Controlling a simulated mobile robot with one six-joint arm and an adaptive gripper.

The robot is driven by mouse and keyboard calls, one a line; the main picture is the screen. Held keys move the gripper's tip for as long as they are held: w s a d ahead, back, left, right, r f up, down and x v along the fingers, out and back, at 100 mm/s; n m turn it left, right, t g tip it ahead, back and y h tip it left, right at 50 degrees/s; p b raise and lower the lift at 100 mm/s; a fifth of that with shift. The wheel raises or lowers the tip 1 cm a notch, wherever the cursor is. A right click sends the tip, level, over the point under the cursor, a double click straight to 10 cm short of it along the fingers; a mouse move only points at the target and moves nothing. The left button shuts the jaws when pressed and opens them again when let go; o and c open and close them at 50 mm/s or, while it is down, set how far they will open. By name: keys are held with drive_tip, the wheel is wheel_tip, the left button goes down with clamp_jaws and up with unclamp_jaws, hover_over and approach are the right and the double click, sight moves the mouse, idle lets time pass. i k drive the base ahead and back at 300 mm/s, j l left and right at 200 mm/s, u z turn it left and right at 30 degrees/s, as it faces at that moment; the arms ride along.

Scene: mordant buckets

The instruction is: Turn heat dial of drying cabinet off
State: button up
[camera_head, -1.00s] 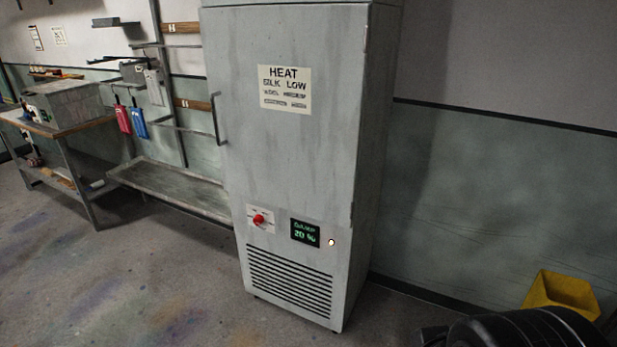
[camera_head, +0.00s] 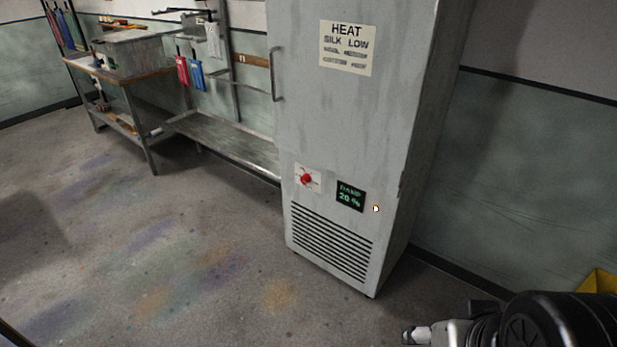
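The grey drying cabinet (camera_head: 345,120) stands against the wall, its door shut. Its red heat dial (camera_head: 307,179) sits on a small white plate low on the front; the dial's setting is too small to read. Right of it, a dark display (camera_head: 350,195) shows green text that looks like "DAMP 20 %", with a small lit lamp (camera_head: 376,209) beside it. A white sign (camera_head: 347,48) higher up reads "HEAT SILK LOW", with smaller lines below. Part of my arm shows at the bottom right, apart from the cabinet. I cannot make out my gripper's fingers.
Left of the cabinet is a metal rack with a low tray shelf (camera_head: 226,140) and hanging red (camera_head: 182,70) and blue (camera_head: 197,75) pieces. A workbench (camera_head: 128,75) stands farther left. A yellow object (camera_head: 600,281) is at the right edge. The floor before the cabinet is clear.

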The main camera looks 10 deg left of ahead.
sight(306, 179)
drive_tip(key=i+j, duration=0.3)
drive_tip(key=i, duration=0.15)
drive_tip(key=i+j+u, duration=0.1)
drive_tip(key=i+j, duration=0.2)
drive_tip(key=i, duration=0.15)
drive_tip(key=i+j, duration=0.25)
drive_tip(key=i, duration=0.2)
drive_tip(key=i+j+u, duration=0.1)
drive_tip(key=i+j, duration=0.2)
drive_tip(key=i, duration=0.15)
